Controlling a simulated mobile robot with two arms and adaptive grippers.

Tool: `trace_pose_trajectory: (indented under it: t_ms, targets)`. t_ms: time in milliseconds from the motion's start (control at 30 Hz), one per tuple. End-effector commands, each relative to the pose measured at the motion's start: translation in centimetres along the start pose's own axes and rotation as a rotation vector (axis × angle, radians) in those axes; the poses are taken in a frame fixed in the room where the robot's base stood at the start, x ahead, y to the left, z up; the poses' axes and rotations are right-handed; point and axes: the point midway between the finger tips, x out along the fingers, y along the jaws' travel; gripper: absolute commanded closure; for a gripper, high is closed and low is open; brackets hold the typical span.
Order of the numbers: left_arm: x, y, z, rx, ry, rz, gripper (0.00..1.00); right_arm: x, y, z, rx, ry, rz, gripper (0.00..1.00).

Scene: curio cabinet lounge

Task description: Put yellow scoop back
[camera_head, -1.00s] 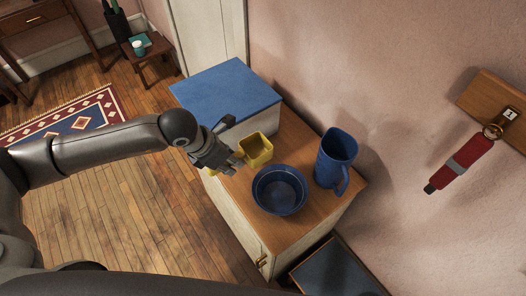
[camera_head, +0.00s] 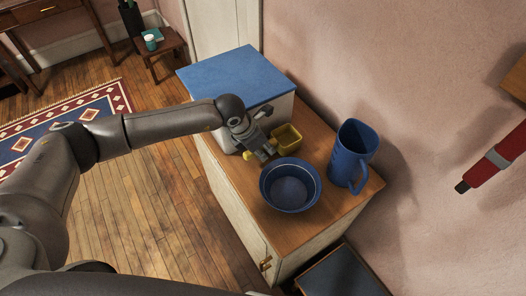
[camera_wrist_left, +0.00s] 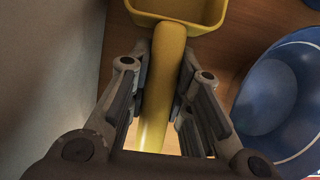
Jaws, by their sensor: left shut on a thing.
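The yellow scoop (camera_head: 288,137) is a square-sided cup with a straight handle. It is at the cabinet top, behind the blue bowl (camera_head: 290,205) and beside the blue-lidded box. My left gripper (camera_head: 264,150) is shut on the scoop's handle, and the handle's end shows left of the fingers. In the left wrist view the handle (camera_wrist_left: 165,75) runs between the two fingers (camera_wrist_left: 160,100), with the cup at the top edge. I cannot tell whether the scoop touches the wood. My right gripper is not in view.
The box with a blue lid (camera_head: 235,82) stands at the back left of the cabinet top (camera_head: 235,185). A blue pitcher (camera_head: 350,155) stands right of the bowl, near the wall. A red-handled object (camera_head: 495,160) hangs on the wall. Bare wood shows at the front left.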

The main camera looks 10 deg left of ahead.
Motion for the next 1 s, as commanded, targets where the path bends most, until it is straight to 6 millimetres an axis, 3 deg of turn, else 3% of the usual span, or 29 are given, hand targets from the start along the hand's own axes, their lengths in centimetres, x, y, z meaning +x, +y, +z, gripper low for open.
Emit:
trace_pose_trajectory:
  t_ms: [333,367,533,867,1000]
  targets:
    - [0.5,0.0,-0.2,0.000,-0.002,0.000,1.00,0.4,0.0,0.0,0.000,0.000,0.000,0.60]
    - [0.5,0.0,-0.2,0.000,-0.002,0.000,0.79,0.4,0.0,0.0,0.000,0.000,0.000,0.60]
    - [0.4,0.0,-0.1,0.000,-0.002,0.001,0.58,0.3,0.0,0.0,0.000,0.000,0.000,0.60]
    - [0.2,0.0,0.0,0.001,-0.002,0.001,0.58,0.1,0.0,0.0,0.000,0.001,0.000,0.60]
    - [-1.0,0.1,0.0,0.001,-0.005,0.002,0.58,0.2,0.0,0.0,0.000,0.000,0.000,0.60]
